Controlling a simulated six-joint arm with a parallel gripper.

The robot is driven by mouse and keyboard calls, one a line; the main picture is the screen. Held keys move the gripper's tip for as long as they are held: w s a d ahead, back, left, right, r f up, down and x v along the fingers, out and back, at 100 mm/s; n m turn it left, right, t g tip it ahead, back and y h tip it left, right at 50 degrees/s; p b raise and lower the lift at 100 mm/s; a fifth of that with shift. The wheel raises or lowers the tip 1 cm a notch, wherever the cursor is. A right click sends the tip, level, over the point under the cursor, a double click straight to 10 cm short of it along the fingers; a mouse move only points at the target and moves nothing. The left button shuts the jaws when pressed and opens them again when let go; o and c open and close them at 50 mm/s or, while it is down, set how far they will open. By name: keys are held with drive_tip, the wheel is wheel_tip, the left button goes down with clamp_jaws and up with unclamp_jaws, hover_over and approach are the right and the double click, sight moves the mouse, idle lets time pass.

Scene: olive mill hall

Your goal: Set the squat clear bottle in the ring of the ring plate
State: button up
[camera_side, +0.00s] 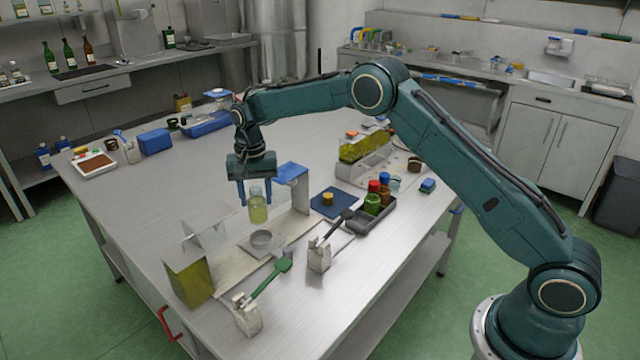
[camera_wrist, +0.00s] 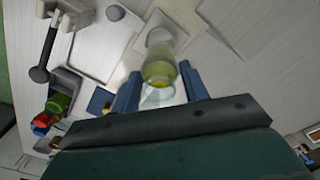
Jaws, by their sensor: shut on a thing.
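The squat clear bottle (camera_side: 258,209), holding yellow-green liquid, is upright between the blue fingers of my gripper (camera_side: 256,192), which is shut on it. In the wrist view the bottle (camera_wrist: 159,70) also shows between the two fingers (camera_wrist: 160,88). The ring plate is a pale plate with a short grey ring (camera_side: 262,240) on it. The bottle is in the air; in the side view its base shows just above and behind the ring. In the wrist view the ring (camera_wrist: 158,36) shows past the bottle's end, partly hidden by it.
A blue-topped stand (camera_side: 291,173) is close right of my gripper. A clear angled panel (camera_side: 207,236) and an olive-coloured tin (camera_side: 189,280) stand at left. A dark tray (camera_side: 375,220) with capped bottles is at right.

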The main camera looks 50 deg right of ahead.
sight(258, 208)
drive_tip(key=shift+f, duration=0.15)
drive_tip(key=shift+f, duration=1.8)
drive_tip(key=shift+f, duration=1.6)
idle(1.4)
drive_tip(key=o, duration=1.1)
drive_tip(key=shift+r, duration=0.15)
drive_tip(key=shift+r, duration=3.85)
